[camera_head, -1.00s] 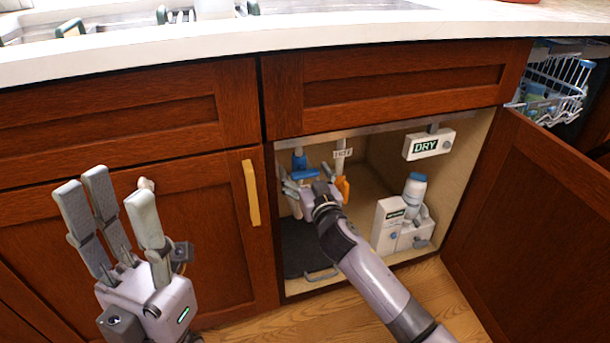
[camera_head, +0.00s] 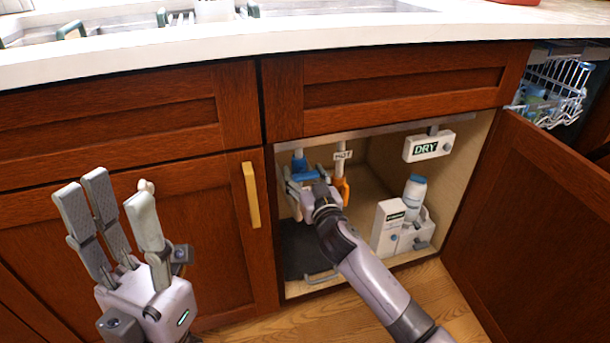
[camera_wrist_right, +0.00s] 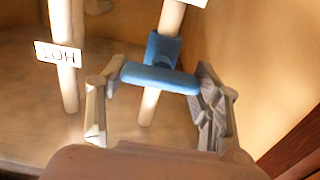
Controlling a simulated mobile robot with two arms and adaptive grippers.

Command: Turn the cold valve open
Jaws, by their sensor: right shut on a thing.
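The cold valve (camera_head: 302,173) is blue and sits on a pale pipe at the left of the open cabinet. Its bar handle also shows in the right wrist view (camera_wrist_right: 158,78), lying crosswise to its pipe. My right gripper (camera_head: 298,187) reaches into the cabinet and is shut on this handle, one finger at each end. In the right wrist view the gripper (camera_wrist_right: 158,92) has the handle near its fingertips. In the head view the gripper partly hides the valve. My left gripper (camera_head: 110,215) is open and empty before the closed left door.
The orange hot valve (camera_head: 345,192) with its HOT tag (camera_head: 343,155) stands just right of my right gripper. A DRY box (camera_head: 428,146) and a white dispenser (camera_head: 389,228) are further right. The cabinet door (camera_head: 545,215) stands open at the right.

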